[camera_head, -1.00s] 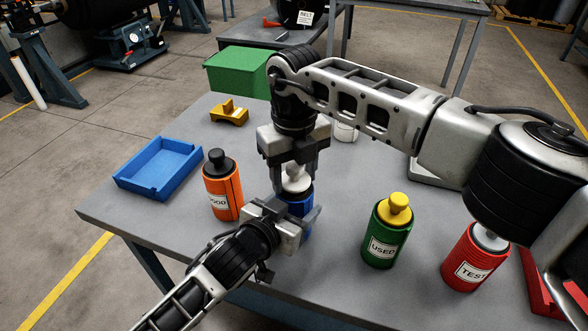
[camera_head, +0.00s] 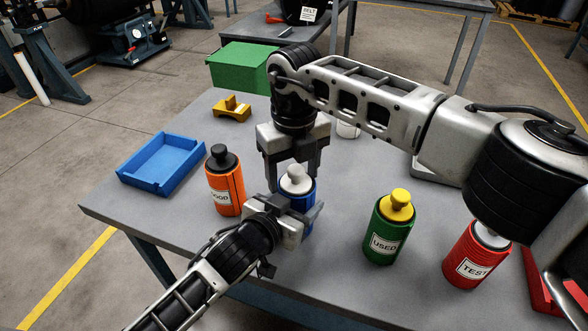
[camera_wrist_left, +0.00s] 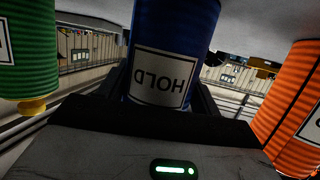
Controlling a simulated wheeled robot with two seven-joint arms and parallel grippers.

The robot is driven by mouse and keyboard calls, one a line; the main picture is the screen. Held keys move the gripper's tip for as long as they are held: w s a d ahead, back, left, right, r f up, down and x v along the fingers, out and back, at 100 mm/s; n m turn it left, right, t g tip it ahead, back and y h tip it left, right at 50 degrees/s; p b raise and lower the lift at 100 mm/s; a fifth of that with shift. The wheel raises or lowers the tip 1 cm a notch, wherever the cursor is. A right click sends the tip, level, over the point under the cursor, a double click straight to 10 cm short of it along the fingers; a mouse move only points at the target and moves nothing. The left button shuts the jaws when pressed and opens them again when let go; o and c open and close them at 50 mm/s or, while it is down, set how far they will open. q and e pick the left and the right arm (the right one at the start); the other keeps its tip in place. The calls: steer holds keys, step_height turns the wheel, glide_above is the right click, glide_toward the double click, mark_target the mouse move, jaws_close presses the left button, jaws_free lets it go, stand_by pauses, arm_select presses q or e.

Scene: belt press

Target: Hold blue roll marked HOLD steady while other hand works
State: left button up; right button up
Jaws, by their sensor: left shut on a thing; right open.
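The blue roll marked HOLD (camera_head: 310,192) stands upright on the table with a white knobbed top (camera_head: 296,180). In the left wrist view the roll (camera_wrist_left: 172,40) sits between my left fingers, its label upside down in the picture. My left gripper (camera_head: 300,211) is shut around the roll from the front. My right gripper (camera_head: 293,182) points down above the roll with its fingers open on both sides of the white top. I cannot tell whether either finger touches the top.
An orange roll (camera_head: 226,187) stands close to the left; a green USED roll (camera_head: 385,235) and a red TEST roll (camera_head: 470,258) stand to the right. A blue tray (camera_head: 160,165), a yellow block (camera_head: 232,108) and a green box (camera_head: 240,70) lie farther back.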

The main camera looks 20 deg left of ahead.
steer(key=shift+w+d+f, duration=0.35)
steer(key=shift+w+d, duration=0.05)
steer(key=shift+d, duration=0.05)
steer(key=shift+s+a+r, duration=0.1)
steer(key=shift+a+r, duration=0.05)
steer(key=shift+r, duration=3.55)
jaws_close()
